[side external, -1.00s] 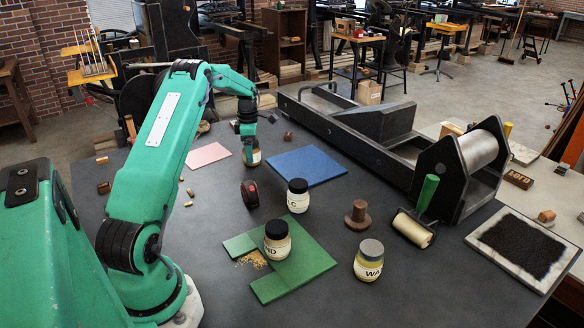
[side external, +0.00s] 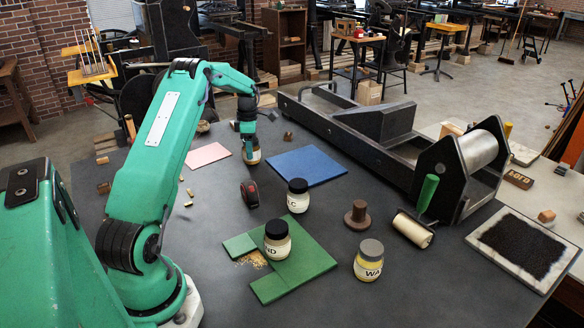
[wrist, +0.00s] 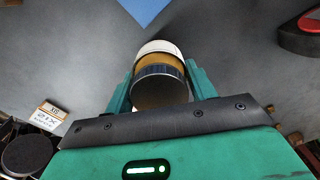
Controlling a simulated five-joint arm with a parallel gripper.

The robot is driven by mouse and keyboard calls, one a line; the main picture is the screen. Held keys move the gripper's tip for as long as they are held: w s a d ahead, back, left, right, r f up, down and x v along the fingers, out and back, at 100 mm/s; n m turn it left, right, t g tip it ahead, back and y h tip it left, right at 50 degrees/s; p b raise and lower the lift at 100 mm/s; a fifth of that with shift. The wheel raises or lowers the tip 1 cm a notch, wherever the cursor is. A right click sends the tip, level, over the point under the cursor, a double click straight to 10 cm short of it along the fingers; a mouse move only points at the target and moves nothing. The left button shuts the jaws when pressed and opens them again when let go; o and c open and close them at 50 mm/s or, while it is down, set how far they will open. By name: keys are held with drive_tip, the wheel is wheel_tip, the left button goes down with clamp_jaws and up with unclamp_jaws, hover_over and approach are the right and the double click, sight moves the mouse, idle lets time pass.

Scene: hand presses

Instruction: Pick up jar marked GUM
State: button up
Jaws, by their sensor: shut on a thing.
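My gripper (side external: 247,140) is shut on a jar (side external: 253,157) at the back of the dark table, between the pink sheet and the blue sheet. In the wrist view the jar (wrist: 160,60) sits between the two green fingers (wrist: 160,84), its dark lid toward me, with amber and white parts beyond. Its label cannot be read, and the fingers partly hide it. Three other jars stand apart: one with a dark lid and letters ending in LC (side external: 298,197), one ending in ND (side external: 277,242), and one with a grey lid marked WA (side external: 369,262).
The blue sheet (side external: 306,166) lies right of my gripper, the pink sheet (side external: 208,155) left. A black and red tape measure (side external: 250,194) lies in front. The long press (side external: 400,150) blocks the right rear. Green boards (side external: 300,275) lie under the ND jar.

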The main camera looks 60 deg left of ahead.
wheel_tip(320, 180, up, 4)
drive_tip(key=shift+f, duration=0.25)
drive_tip(key=w+d+r, duration=0.2)
drive_tip(key=d+r, duration=0.4)
drive_tip(key=d, duration=0.5)
drive_tip(key=shift+w+d+r, duration=0.2)
drive_tip(key=shift+w+r, duration=0.2)
